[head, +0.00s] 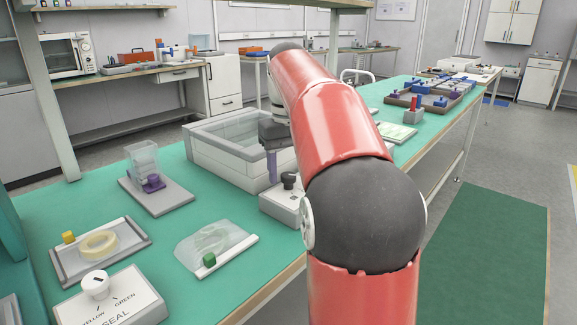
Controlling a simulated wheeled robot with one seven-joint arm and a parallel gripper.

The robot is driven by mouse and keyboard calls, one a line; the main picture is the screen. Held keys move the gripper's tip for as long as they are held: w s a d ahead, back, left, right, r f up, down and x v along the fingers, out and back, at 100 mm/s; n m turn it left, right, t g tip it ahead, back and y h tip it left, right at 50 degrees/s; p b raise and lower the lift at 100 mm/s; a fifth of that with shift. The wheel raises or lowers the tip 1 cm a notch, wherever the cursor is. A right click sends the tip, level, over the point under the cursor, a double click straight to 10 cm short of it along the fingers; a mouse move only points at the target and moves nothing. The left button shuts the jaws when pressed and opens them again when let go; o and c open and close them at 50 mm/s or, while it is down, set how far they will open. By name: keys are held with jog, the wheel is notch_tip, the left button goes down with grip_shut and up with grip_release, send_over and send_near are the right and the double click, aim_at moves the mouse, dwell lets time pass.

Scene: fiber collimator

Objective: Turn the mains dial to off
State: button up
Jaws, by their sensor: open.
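A small grey box with a black dial (289,180) stands near the front edge of the green bench, beside the white-walled enclosure. I cannot read a label on it, so I cannot confirm that it is the mains dial or which way it points. My gripper (273,172) hangs down just above and left of this dial, its fingers partly hidden by my red arm. It is open, and I see nothing held. A white dial (96,284) sits on a box marked SEAL, YELLOW and GREEN at the bottom left.
The white-walled enclosure (215,132) stands behind the black dial. A grey plate (160,196) with a clear container, a bag with a green clip (208,259) and a tray with a tape roll (99,244) lie to the left. Green bench top (160,265) is bare between them.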

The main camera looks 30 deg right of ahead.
aim_at(289, 175)
jog(key=shift+r, duration=3.9)
